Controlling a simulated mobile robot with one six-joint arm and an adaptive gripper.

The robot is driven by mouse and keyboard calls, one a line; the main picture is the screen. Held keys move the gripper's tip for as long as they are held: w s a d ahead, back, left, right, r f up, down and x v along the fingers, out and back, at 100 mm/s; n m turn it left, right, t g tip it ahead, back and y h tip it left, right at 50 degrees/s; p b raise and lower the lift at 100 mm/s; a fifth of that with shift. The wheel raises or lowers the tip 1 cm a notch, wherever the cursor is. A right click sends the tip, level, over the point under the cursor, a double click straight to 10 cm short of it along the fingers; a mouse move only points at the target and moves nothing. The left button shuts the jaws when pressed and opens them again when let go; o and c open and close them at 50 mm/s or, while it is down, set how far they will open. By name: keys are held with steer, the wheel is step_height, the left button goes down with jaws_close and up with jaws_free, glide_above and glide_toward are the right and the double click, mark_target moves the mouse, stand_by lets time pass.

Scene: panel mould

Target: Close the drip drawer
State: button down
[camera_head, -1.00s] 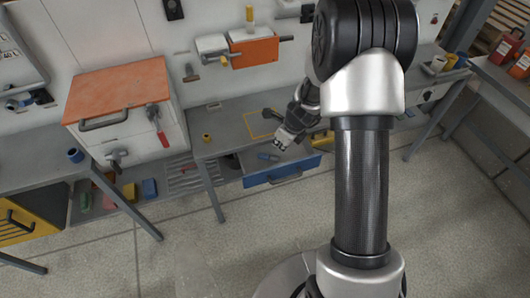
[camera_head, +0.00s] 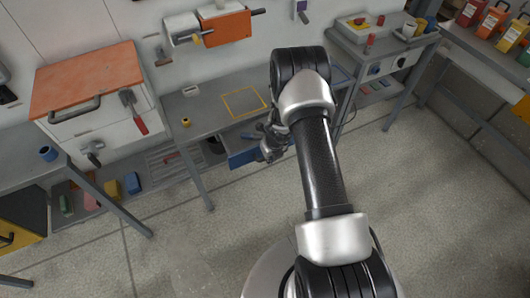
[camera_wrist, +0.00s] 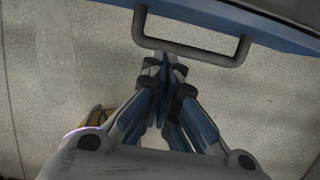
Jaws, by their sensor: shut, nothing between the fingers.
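The blue drip drawer (camera_head: 240,158) is under the grey workbench, its front partly hidden by my arm and gripper. It appears to stand out from the bench, but how far I cannot tell. In the wrist view its blue front (camera_wrist: 275,32) crosses the top right, with a dark grey U-shaped handle (camera_wrist: 205,57). My gripper (camera_head: 268,155) is in front of the drawer, in the wrist view (camera_wrist: 164,60) with its fingers shut and empty. The fingertips are close to the handle's left part; whether they touch it I cannot tell.
The workbench top (camera_head: 205,106) carries a yellow square outline and a small yellow item (camera_head: 186,122). A white cabinet with an orange top (camera_head: 88,80) stands at the left. A second bench (camera_head: 385,48) stands at the right. The floor in front is open.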

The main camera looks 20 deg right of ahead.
steer(key=shift+w+a+r+p, duration=0.1)
steer(key=shift+w+r+p, duration=0.1)
steer(key=shift+w+p, duration=0.55)
steer(key=shift+w+r+p, duration=0.15)
steer(key=shift+w+p, duration=0.15)
steer(key=shift+w, duration=0.85)
steer(key=shift+w, duration=0.1)
